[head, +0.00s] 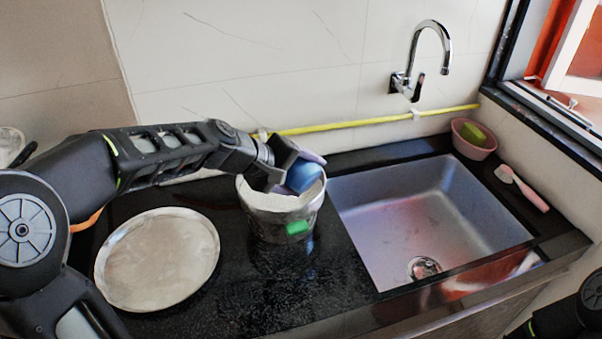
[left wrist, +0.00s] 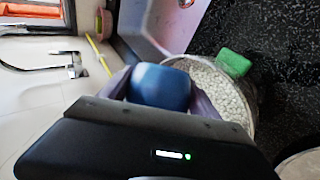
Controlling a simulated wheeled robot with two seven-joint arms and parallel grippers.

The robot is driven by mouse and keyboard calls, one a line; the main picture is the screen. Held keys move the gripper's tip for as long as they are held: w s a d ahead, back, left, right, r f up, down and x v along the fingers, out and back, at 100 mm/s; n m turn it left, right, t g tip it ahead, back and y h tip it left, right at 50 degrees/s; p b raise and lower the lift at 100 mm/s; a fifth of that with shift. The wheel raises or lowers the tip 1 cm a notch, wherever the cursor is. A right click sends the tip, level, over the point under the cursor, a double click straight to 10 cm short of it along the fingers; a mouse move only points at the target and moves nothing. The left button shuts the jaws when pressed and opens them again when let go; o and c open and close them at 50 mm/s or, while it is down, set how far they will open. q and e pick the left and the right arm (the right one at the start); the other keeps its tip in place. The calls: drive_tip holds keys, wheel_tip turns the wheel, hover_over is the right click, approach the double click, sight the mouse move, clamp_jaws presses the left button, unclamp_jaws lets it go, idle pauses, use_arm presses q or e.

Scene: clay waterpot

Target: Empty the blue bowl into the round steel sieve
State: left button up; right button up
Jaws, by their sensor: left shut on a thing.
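The blue bowl (head: 302,178) is held in my left gripper (head: 294,172), over the mouth of the round steel sieve (head: 284,223). In the left wrist view the bowl (left wrist: 160,87) sits between the two purplish fingertips. It looks tipped, and its inside is hidden from both views. The sieve stands upright on the black counter, with a bright green piece (head: 298,228) on its front side. In the left wrist view many white grains (left wrist: 213,87) lie in the sieve. My right gripper is out of view.
A round metal plate (head: 160,262) lies left of the sieve. The steel sink (head: 430,222) is close on its right, with a tap (head: 432,40) above. A pink bowl (head: 473,149) and a pink brush (head: 528,190) are at the far right. A yellow hose (head: 340,125) runs along the wall.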

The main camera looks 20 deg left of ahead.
use_arm(q)
drive_tip(key=shift+a, duration=0.1)
idle(0.5)
drive_tip(key=shift+w+h+b, duration=0.1)
drive_tip(key=shift+h+b, duration=0.3)
drive_tip(key=shift+b, duration=0.1)
drive_tip(key=shift+a+r, duration=0.1)
drive_tip(key=shift+r+n, duration=0.1)
drive_tip(key=shift+n, duration=0.2)
drive_tip(key=shift+h, duration=0.3)
drive_tip(key=shift+a+b, duration=0.1)
drive_tip(key=shift+b, duration=0.25)
drive_tip(key=shift+w+a+r+n+g+h, duration=0.1)
drive_tip(key=shift+r+n+g+h, duration=0.1)
drive_tip(key=shift+n+g+h, duration=0.15)
